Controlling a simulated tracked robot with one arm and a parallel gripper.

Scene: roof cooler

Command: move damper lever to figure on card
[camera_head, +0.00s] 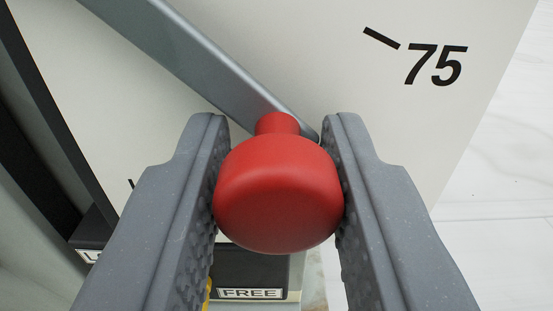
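The damper lever (205,62) is a grey bar running from the upper left down to a red knob (278,195) near the middle of the view. My gripper (279,190) has one grey finger on each side of the knob. Both ribbed pads appear to touch its sides, so it looks shut on the knob. A white scale plate (320,60) lies behind the lever, with a tick mark and the figure "75" (436,65) at the upper right. Another tick shows partly behind my left finger. No card is in view.
Below the plate is a dark block (250,270) with a label reading "FREE" (250,293). A bit of yellow shows beside my left finger. A pale floor lies to the right.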

